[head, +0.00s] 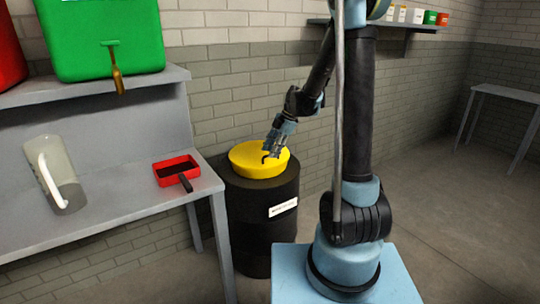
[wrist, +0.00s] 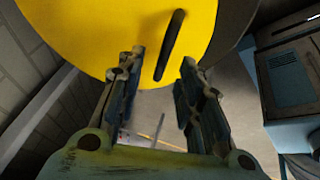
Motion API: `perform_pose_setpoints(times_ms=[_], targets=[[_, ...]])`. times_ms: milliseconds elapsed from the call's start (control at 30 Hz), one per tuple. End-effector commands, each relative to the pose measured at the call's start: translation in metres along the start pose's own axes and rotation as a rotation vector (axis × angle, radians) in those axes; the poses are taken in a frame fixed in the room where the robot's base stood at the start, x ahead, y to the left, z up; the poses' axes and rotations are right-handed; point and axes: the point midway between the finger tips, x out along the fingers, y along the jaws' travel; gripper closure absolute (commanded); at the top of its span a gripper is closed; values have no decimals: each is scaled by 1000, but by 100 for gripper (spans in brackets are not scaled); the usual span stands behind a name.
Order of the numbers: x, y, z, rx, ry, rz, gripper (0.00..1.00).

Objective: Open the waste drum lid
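The waste drum (head: 262,225) is a dark cylinder with a white label, standing on the floor beside the bench. Its yellow lid (head: 252,171) lies flat on top and looks closed. In the wrist view the yellow lid (wrist: 100,30) fills the top, with a dark bar handle (wrist: 170,46) on it. My gripper (head: 268,154) is over the lid in the head view. In the wrist view my gripper (wrist: 160,75) has its two fingers apart, one on each side of the handle's lower end, with nothing held. I cannot tell how high the fingertips are above the lid.
A grey bench (head: 120,205) left of the drum holds a jug (head: 65,180) and a red dustpan (head: 170,166). A green container (head: 110,45) with a tap sits on the shelf above. A brick wall is behind the drum. Open floor lies to the right.

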Motion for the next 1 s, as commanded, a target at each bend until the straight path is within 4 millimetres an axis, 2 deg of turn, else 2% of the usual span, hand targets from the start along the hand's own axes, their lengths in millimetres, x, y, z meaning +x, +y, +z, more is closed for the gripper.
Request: perform_pose_setpoints(times_ms=[200,567,600,733,1000], targets=[[19,0,0,0,0,0,66],[23,0,0,0,0,0,66],[23,0,0,0,0,0,71],[23,0,0,0,0,0,100],[21,1,-1,1,0,-3,100]])
